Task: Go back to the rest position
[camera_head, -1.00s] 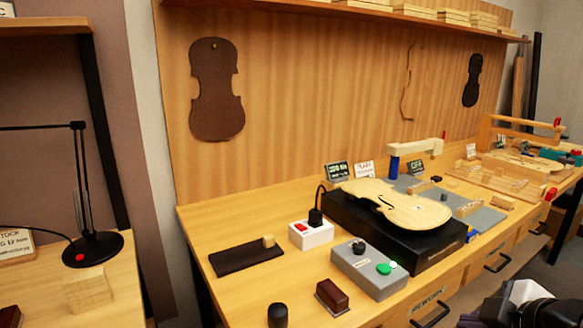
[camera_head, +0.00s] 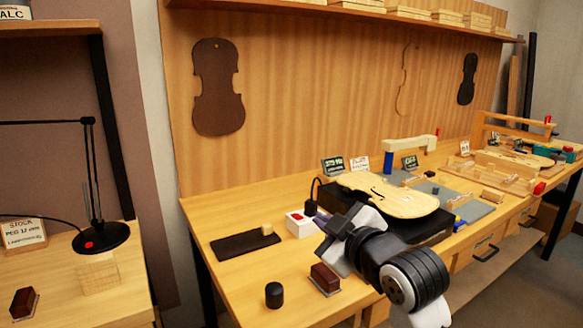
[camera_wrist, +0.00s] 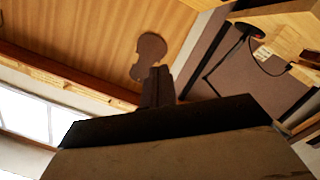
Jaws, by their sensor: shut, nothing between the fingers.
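My gripper (camera_head: 332,238) is raised in front of the workbench in the head view, with my arm reaching in from the lower right. It hides the grey control box and part of the black stand (camera_head: 428,226). In the wrist view my gripper's dark fingers (camera_wrist: 157,86) are together with nothing between them. They point towards the wooden back wall and a dark violin template (camera_wrist: 150,58). The pale violin plate (camera_head: 392,197) lies on the black stand, behind my gripper in the head view.
A white switch box (camera_head: 301,223), dark mat (camera_head: 245,244), black knob (camera_head: 274,294) and brown block (camera_head: 325,278) sit on the bench near my gripper. A desk lamp (camera_head: 101,236) stands on the left table. Wooden fixtures (camera_head: 510,165) occupy the far right.

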